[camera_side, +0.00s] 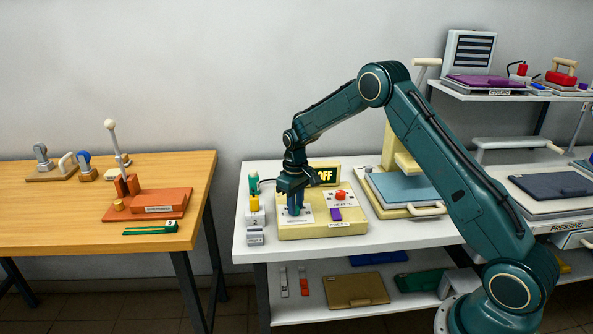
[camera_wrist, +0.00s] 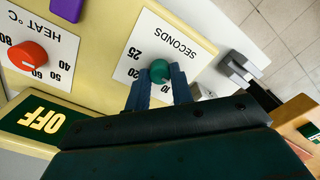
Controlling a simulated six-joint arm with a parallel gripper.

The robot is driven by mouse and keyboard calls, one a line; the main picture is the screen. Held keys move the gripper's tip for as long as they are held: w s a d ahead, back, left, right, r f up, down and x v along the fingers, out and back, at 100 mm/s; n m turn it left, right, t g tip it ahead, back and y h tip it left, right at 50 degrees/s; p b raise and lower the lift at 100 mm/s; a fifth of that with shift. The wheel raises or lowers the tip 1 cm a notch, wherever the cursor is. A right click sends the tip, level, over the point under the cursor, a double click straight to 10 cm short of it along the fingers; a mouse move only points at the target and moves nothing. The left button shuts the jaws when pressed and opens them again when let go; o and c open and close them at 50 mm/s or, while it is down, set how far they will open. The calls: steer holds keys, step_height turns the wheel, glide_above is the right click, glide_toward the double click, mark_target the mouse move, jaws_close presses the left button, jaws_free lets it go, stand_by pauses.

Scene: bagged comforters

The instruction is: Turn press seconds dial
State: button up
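The press controller is a cream box (camera_side: 325,228) on the white table, with an OFF display (camera_side: 324,175) at its back. Its seconds dial is a green round knob (camera_wrist: 159,71) on a white SECONDS plate (camera_wrist: 192,42), seen in the wrist view. My gripper (camera_side: 294,208) points down over the left side of the box and hides the dial in the side view. In the wrist view my gripper's blue fingers (camera_wrist: 160,78) sit on either side of the dial, with no clear gap, and appear shut on it. Part of the plate's scale is hidden by the fingers.
A red heat dial (camera_side: 340,195) and a purple button (camera_side: 335,214) are on the same box. Small bottles (camera_side: 254,200) stand close on its left. A press with a blue pad (camera_side: 403,188) is on its right. A wooden table (camera_side: 60,225) stands apart at left.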

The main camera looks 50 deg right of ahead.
jaws_close()
steer(key=shift+m, duration=0.4)
steer(key=m, duration=0.4)
steer(key=shift+m, duration=2)
steer(key=o, duration=0.8)
jaws_free()
